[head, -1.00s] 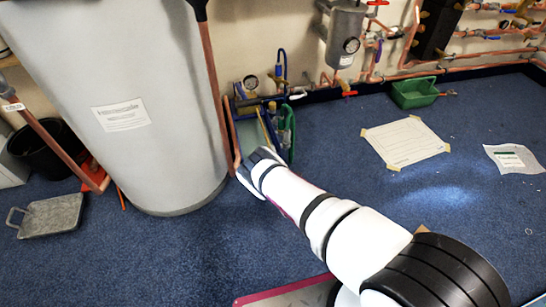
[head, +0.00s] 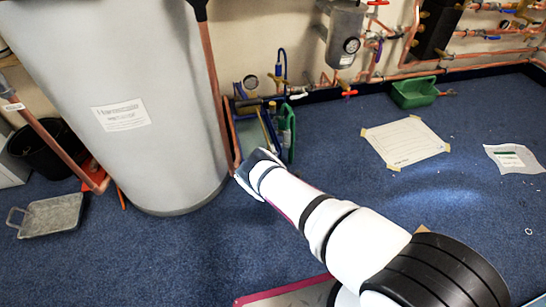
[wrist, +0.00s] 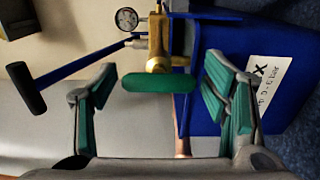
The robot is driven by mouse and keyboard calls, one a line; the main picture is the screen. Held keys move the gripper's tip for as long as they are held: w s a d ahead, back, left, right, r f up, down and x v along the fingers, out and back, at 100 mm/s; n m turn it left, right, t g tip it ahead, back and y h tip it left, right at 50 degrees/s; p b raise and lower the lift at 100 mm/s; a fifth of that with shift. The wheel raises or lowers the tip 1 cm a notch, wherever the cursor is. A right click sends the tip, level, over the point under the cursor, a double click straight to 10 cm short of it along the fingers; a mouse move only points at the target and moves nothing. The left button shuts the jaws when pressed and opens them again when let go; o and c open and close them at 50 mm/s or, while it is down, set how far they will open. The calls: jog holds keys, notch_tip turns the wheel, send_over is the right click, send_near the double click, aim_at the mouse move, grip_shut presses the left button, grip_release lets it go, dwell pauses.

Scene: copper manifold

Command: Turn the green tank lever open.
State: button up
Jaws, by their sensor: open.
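In the wrist view the green lever (wrist: 160,83) is a rounded bar lying crosswise in the picture, on a brass valve body (wrist: 158,45). My gripper (wrist: 158,68) is open, with one green-padded finger on each side of the lever and a gap at both ends. The fingers do not appear to touch it. How deep the lever sits between them I cannot tell. The blue tank (wrist: 222,50) with a white label is behind the right finger. In the head view the tank (head: 249,131) stands beside the grey cylinder, and my wrist partly hides it.
A pressure gauge (wrist: 126,18) and a blue pump handle with a black grip (wrist: 30,90) are close to the left finger. The large grey cylinder (head: 125,70) and a copper pipe (head: 213,80) stand left of my wrist.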

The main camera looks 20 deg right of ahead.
jog(key=s, duration=1.2)
jog(key=shift+s, duration=0.1)
dwell(0.4)
